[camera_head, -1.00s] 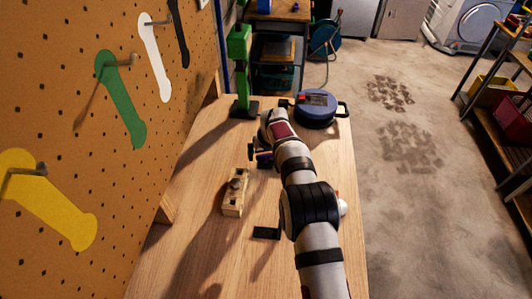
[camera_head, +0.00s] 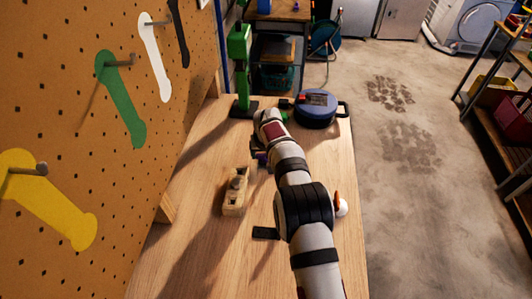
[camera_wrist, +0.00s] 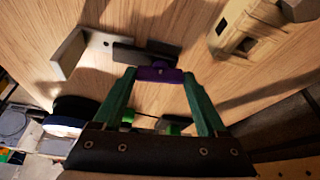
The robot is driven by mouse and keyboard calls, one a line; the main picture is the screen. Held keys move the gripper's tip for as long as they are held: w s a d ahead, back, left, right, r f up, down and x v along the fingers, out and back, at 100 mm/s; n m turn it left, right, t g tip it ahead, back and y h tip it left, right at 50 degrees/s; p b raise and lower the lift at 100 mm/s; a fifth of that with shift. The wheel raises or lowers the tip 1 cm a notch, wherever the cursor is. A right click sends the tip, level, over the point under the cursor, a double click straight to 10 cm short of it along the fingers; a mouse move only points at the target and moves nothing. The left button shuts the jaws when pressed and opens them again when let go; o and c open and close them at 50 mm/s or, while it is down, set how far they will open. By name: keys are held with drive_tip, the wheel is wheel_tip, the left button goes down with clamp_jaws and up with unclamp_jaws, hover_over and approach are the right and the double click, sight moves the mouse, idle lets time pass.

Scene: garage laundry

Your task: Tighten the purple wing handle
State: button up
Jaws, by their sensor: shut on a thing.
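The purple wing handle (camera_wrist: 160,74) lies between the two green fingertips of my gripper (camera_wrist: 159,77) in the wrist view. My gripper is shut on it, with the fingers at its two ends. A dark bar (camera_wrist: 145,54) lies just beyond the handle. Whether the handle is touching the bar is unclear. In the head view, my arm's wrist covers most of the gripper, and only a small dark purplish patch shows at its left side.
A wooden block-like tool (camera_head: 235,192) lies on the workbench (camera_head: 190,235) left of my arm. A small black piece (camera_head: 266,233) is nearby. A blue round device (camera_head: 316,108) and a green stand (camera_head: 240,70) stand at the far end. The pegboard (camera_head: 60,110) borders the left.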

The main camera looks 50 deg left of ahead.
drive_tip(key=shift+s+a+r+m+t+h, duration=0.1)
drive_tip(key=shift+m+t+h, duration=0.2)
drive_tip(key=shift+m, duration=0.75)
drive_tip(key=shift+a+m+t+h, duration=0.1)
drive_tip(key=shift+m+t, duration=0.3)
drive_tip(key=shift+m, duration=0.65)
drive_tip(key=o, duration=1.3)
drive_tip(key=shift+r, duration=0.1)
drive_tip(key=v, duration=1.6)
drive_tip(key=x, duration=1.6)
drive_tip(key=shift+f, duration=0.3)
